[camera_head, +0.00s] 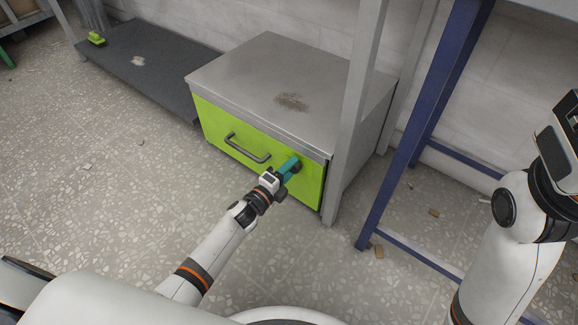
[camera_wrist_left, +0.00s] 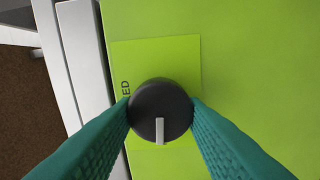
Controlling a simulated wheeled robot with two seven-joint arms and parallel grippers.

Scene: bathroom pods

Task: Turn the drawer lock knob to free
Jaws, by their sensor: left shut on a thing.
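The drawer unit has a grey metal top (camera_head: 285,75) and a lime green front (camera_head: 225,122) with a dark bar handle (camera_head: 247,149). The round dark lock knob (camera_wrist_left: 160,100) sits on a lighter green label plate (camera_wrist_left: 185,58) on the front's right part. Its pale pointer line points down in the left wrist view. Letters ending in "ED" show left of the knob; the rest is hidden. My left gripper (camera_head: 292,166) has its teal fingers shut on the knob, one on each side.
A grey post (camera_head: 354,110) stands close in front of the unit's right side. A blue frame (camera_head: 412,135) stands further right. A dark low platform (camera_head: 140,65) lies at the left. The speckled floor (camera_head: 90,190) in front is mostly clear, with small chips.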

